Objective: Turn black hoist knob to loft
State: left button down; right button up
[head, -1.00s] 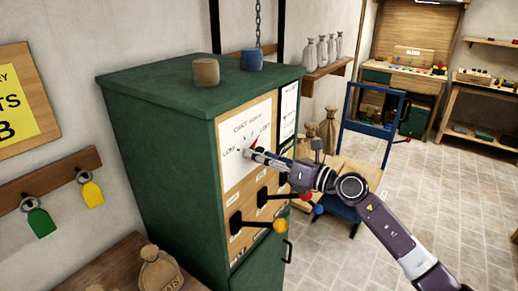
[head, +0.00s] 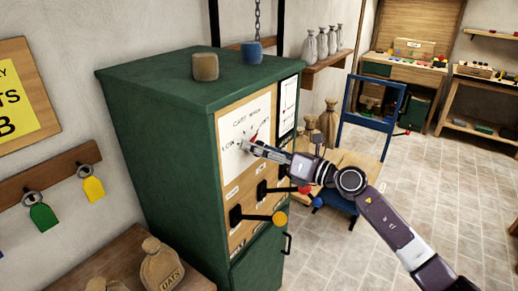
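A white dial panel (head: 232,165) is on the wooden front of the green cabinet (head: 165,150), with "LOW" at left and another, hard-to-read word at right. A small red mark (head: 254,134) shows on the dial, pointing up and right. My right gripper (head: 246,147) reaches in from the right, its tips at the dial's middle. It covers most of the black knob, so I cannot tell the knob's exact angle or whether the fingers are closed on it. My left gripper is not in view.
Below the dial, levers with a yellow ball (head: 280,218) and a red ball (head: 305,189) stick out from the cabinet. A blue frame cart (head: 349,125) stands behind my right arm. Oats sacks (head: 162,265) sit on a bench at lower left. Open tiled floor lies right.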

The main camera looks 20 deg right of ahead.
jog(key=shift+s+d+f, duration=0.1)
jog(key=shift+s, duration=0.15)
jog(key=v, duration=1.1)
jog(key=shift+s+d, duration=0.2)
